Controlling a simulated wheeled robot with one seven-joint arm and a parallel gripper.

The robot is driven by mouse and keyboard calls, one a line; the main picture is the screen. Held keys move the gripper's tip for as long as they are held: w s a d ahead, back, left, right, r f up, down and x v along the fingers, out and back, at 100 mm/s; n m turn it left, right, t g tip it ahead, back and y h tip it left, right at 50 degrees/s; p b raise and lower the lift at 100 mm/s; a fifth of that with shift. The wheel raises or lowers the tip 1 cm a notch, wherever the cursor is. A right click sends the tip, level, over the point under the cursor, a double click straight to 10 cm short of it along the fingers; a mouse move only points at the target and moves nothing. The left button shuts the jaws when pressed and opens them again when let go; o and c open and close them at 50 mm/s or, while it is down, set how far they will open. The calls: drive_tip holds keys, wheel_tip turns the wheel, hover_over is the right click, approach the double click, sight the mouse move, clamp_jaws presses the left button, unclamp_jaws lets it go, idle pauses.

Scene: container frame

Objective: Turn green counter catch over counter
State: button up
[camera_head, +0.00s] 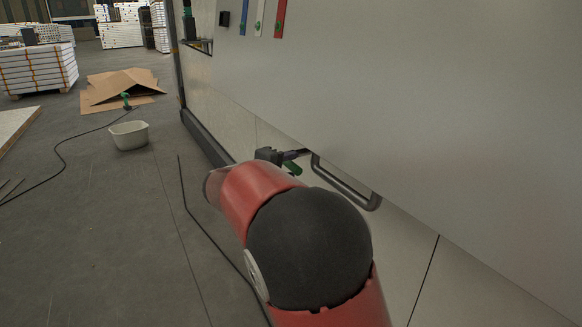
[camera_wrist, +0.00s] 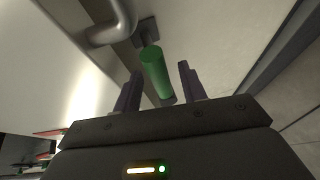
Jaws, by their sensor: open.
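The green counter catch shows in the wrist view as a green cylinder (camera_wrist: 154,68) below a dark mount. In the head view it is a small green piece (camera_head: 292,168) under the large grey panel's lower edge. My gripper (camera_wrist: 159,72) is open, with one dark finger on each side of the cylinder. Gaps show between the cylinder and both fingers; its depth between them is hard to judge. In the head view my red arm and its dark joint hide part of this area.
A grey bar handle (camera_head: 345,187) is right of the catch, close by; it also shows in the wrist view (camera_wrist: 118,28). The large grey panel (camera_head: 420,110) overhangs the arm. A white tub (camera_head: 129,136), cardboard (camera_head: 117,88) and cables lie on the floor at left.

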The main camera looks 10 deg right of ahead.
drive_tip(key=shift+w+d+f, duration=0.1)
drive_tip(key=shift+w+d, duration=0.3)
drive_tip(key=shift+d, duration=0.1)
clamp_jaws()
